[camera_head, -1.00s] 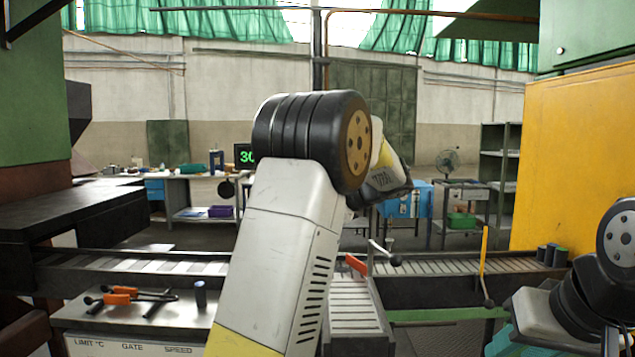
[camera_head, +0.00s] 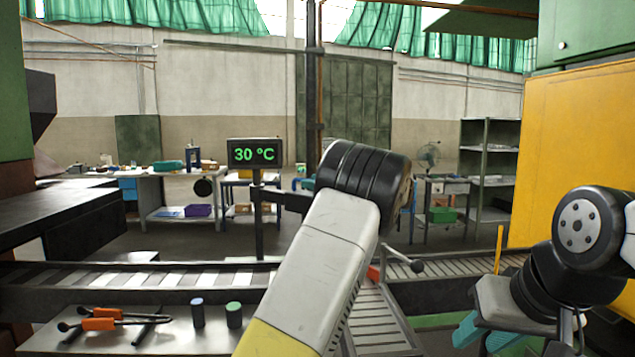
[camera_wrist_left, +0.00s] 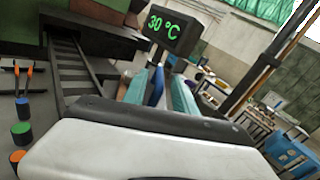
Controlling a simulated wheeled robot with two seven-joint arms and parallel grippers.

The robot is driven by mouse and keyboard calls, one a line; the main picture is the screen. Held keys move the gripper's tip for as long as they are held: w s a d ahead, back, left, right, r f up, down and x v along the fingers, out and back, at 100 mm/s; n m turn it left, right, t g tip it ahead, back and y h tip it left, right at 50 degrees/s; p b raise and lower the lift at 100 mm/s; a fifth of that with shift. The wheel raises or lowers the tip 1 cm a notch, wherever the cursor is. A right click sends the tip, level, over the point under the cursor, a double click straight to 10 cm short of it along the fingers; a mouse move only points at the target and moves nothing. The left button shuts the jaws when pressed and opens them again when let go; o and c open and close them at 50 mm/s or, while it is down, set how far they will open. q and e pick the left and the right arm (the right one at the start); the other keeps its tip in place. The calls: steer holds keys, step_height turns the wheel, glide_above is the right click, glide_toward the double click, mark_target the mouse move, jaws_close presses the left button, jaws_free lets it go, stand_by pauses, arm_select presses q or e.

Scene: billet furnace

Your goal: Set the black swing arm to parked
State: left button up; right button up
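A black horizontal arm (camera_head: 285,197) stands out to the right from the display post (camera_head: 258,222); I take it to be the black swing arm. Its far end is hidden behind my left arm in the head view. In the left wrist view, my left gripper (camera_wrist_left: 160,84) has its two teal fingers apart. A dark blue upright piece (camera_wrist_left: 155,88) shows between or just beyond them; I cannot tell whether they touch it.
The temperature display (camera_head: 255,153) reads 30 °C. A roller conveyor (camera_head: 150,278) crosses in front. A ball-ended lever (camera_head: 405,262) and a yellow cabinet (camera_head: 570,150) are on the right.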

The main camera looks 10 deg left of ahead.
mark_target(289, 192)
arm_select(q)
steer(key=shift+x, duration=1.7)
steer(key=shift+c, duration=0.2)
jaws_close()
